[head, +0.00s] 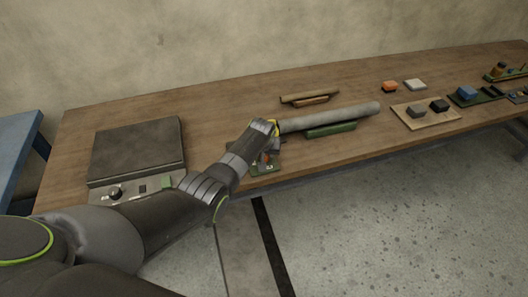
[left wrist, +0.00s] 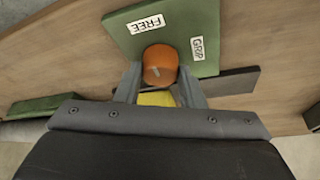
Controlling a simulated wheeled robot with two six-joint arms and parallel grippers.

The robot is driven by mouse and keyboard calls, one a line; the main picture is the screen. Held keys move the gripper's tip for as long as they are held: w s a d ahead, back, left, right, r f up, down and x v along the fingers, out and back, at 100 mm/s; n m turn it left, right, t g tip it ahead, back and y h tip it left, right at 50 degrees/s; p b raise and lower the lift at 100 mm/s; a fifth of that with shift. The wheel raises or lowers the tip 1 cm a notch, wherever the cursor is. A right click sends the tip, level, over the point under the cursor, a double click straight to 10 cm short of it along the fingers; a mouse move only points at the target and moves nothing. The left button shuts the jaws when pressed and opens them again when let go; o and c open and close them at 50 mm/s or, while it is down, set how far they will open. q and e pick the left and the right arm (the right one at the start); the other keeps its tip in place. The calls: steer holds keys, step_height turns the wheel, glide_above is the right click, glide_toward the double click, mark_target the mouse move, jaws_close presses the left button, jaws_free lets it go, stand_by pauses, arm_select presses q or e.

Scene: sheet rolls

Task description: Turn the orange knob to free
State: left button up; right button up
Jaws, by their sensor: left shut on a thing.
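The orange knob (left wrist: 160,64) stands on a green plate (left wrist: 205,18) with a FREE label (left wrist: 146,24) and a GRIP label (left wrist: 198,48). A small pale mark shows on the knob, but I cannot tell clearly which label it points to. My left gripper (left wrist: 160,80) is shut on the knob, one finger on each side. In the head view my left gripper (head: 266,140) is at the table's front edge, over the green plate (head: 264,168), and mostly hides the knob. A yellow part (left wrist: 157,99) shows between the fingers. My right gripper is not in view.
A grey roll (head: 335,116) lies just right of the gripper, with a green block (head: 330,130) in front. Brown rods (head: 310,97) lie behind. A flat dark device (head: 138,148) with a black knob is at left. Boards with blocks (head: 425,118) stand at right.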

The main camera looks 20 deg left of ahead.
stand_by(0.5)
arm_select(q)
steer(key=o, duration=1)
steer(key=shift+s+r, duration=0.1)
steer(key=shift+r, duration=0.3)
steer(key=p+v, duration=0.2)
steer(key=v, duration=0.3)
steer(key=shift+d, duration=0.15)
steer(key=v, duration=1.1)
steer(key=shift+r, duration=0.3)
steer(key=shift+s, duration=0.1)
